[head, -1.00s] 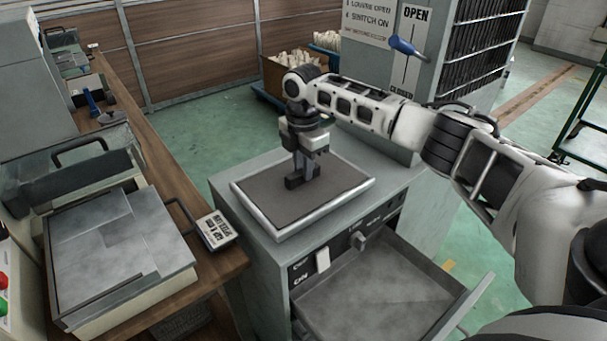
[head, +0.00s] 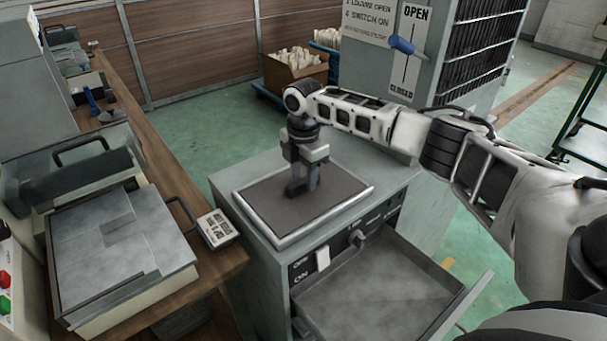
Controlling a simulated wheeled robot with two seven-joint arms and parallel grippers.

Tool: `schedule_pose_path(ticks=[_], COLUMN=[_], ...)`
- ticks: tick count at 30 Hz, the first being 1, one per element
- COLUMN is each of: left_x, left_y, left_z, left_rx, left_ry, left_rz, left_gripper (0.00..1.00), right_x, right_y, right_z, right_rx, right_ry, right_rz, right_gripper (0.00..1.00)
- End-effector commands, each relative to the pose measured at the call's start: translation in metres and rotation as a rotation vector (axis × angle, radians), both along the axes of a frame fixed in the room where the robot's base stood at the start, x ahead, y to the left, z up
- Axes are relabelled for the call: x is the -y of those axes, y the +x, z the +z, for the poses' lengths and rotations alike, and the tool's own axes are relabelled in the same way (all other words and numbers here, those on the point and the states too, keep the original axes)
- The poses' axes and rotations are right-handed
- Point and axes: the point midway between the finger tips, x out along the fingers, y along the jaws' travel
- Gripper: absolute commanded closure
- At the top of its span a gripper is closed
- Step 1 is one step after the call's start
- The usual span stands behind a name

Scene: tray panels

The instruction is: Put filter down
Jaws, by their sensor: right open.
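The filter (head: 262,210), a flat dark grey panel in a pale frame, lies flat on top of the grey cabinet (head: 228,178). My right gripper (head: 301,188) points down over the middle of the panel, with its jaws open. Its fingertips are at or just above the dark surface; I cannot tell if they touch it. The gripper hides a small part of the panel. My left gripper is not in view.
Below the filter, an empty drawer (head: 380,295) stands pulled out of the cabinet. At left, a wooden bench (head: 160,190) carries a metal box (head: 110,250) and a small sign (head: 217,228). A louvered unit with a blue-handled lever (head: 402,44) stands behind.

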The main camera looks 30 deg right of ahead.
Motion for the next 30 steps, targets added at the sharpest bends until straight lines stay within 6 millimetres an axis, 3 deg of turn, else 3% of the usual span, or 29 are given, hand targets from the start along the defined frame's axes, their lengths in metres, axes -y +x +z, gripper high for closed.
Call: schedule_pose_path(ticks=[5, 18, 24, 30], left_x=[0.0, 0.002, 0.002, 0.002], left_y=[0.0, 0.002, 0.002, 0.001], left_z=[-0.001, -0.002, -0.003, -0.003], left_rx=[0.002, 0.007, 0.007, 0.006], left_ry=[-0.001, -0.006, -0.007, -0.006], left_rz=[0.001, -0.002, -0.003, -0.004], left_gripper=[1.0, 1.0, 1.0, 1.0], right_x=[0.0, 0.0, 0.0, 0.0], right_y=[0.001, 0.001, 0.0, 0.0], right_z=[0.022, 0.108, 0.121, 0.122], right_rx=[0.005, 0.004, 0.001, 0.0], right_ry=[0.0, 0.0, 0.0, 0.0], right_rz=[-0.001, 0.0, 0.0, 0.0], right_gripper=[0.59, 0.59, 0.59, 0.59])
